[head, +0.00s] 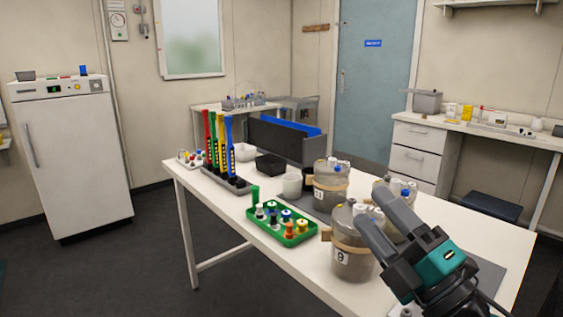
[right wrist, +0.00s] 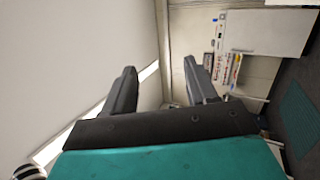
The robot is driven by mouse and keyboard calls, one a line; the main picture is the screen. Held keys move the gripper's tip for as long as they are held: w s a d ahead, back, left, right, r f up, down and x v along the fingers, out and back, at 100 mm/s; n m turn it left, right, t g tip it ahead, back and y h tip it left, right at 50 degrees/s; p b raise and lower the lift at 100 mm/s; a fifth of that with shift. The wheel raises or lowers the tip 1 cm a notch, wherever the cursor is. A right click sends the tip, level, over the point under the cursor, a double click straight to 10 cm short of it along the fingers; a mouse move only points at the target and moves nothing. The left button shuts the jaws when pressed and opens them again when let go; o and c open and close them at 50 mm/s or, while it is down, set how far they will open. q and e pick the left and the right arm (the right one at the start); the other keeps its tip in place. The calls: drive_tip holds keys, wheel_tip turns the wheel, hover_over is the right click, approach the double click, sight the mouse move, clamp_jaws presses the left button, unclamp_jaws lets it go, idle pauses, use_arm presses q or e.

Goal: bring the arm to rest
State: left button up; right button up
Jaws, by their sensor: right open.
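My right gripper (head: 384,215) comes in from the lower right of the head view, above the right part of the white table (head: 202,190). Its two grey fingers are apart and nothing is between them. In the right wrist view the gripper (right wrist: 160,82) also shows open and empty, with a wall and floor beyond it. In the head view it overlaps the grey bioreactor vessels, so its exact distance from them cannot be told. My left gripper is not in view.
Grey vessels, one marked 9 (head: 350,262) and another behind it (head: 328,188), stand on the table near the gripper. A green tray (head: 262,235) of small bottles and a rack of coloured pipettes (head: 225,181) stand further left. Floor left of the table is free.

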drive_tip(key=s+d+f+m+g+h, duration=0.1)
drive_tip(key=d+f+m+g+h, duration=0.1)
drive_tip(key=d+f+m+h, duration=0.35)
drive_tip(key=s+d+f+m+g+h, duration=0.25)
drive_tip(key=f+m+h, duration=0.45)
drive_tip(key=f+m, duration=0.4)
drive_tip(key=s+a+f+m+g, duration=0.1)
drive_tip(key=s+f+m+g, duration=0.6)
drive_tip(key=s+f+g, duration=0.95)
drive_tip(key=w+a+f+t+y, duration=0.1)
drive_tip(key=w+f+t, duration=0.1)
drive_tip(key=t, duration=0.4)
drive_tip(key=w+a+f+n+t+y, duration=0.1)
drive_tip(key=w+a+f+t, duration=0.1)
drive_tip(key=t, duration=0.4)
drive_tip(key=shift+w+f+p, duration=0.35)
drive_tip(key=shift+w+f, duration=0.4)
drive_tip(key=shift+f, duration=0.5)
